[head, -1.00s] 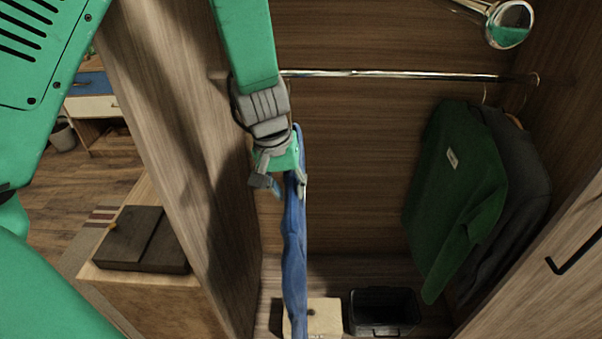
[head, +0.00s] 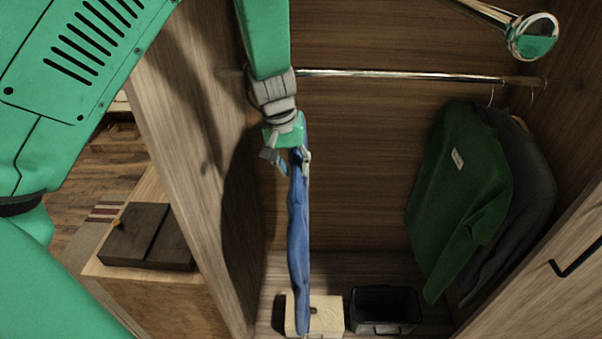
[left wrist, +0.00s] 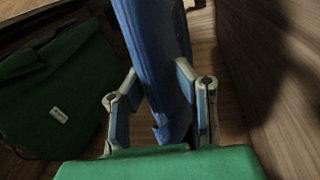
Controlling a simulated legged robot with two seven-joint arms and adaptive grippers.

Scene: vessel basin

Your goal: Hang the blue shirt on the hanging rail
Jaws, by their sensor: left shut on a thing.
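The blue shirt (head: 298,230) hangs edge-on below my left gripper (head: 287,158) in the head view. My left gripper is shut on the shirt near its top. In the left wrist view the shirt (left wrist: 152,50) runs between the two fingers of the left gripper (left wrist: 158,100). The hanging rail (head: 400,75) crosses the wardrobe behind and above the gripper, and my left forearm covers part of its left end. The shirt appears below the rail; I cannot see its hanger hook clearly. My right gripper is not in view.
A green garment (head: 460,190) and a dark grey one (head: 530,185) hang at the rail's right end. The rail's middle is free. A black bin (head: 384,308) and a pale wooden box (head: 325,314) stand on the wardrobe floor. A wooden side panel (head: 190,130) stands at left.

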